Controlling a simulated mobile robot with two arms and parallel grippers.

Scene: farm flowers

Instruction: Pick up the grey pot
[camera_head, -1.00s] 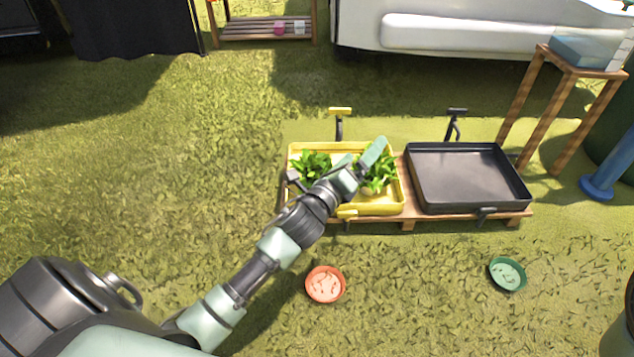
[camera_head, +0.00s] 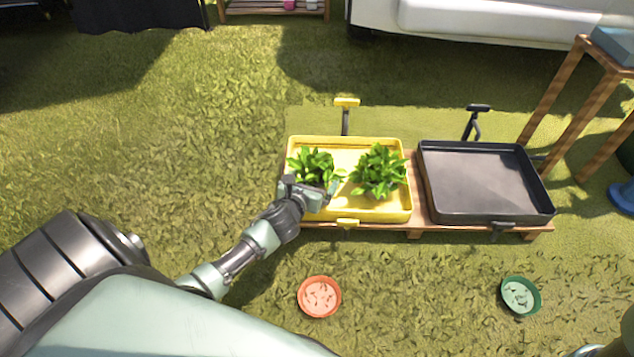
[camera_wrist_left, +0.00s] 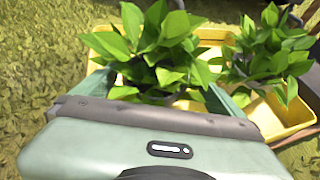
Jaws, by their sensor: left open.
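Two leafy green plants stand in the yellow tray: a left plant (camera_head: 314,165) and a right plant (camera_head: 378,172). Leaves hide the pots, so I cannot tell which one is grey. My left gripper (camera_head: 314,188) is open at the near side of the left plant, over the tray's front left part. In the left wrist view, the left plant (camera_wrist_left: 155,45) is straight ahead between the spread fingers, and the right plant (camera_wrist_left: 268,48) is off to the right. No hold on a pot shows. My right gripper is not in view.
The yellow tray (camera_head: 398,210) and an empty black tray (camera_head: 485,185) sit side by side on a low wooden stand. A red bowl (camera_head: 319,297) and a green bowl (camera_head: 520,295) lie on the grass in front. A wooden table (camera_head: 590,90) stands at right.

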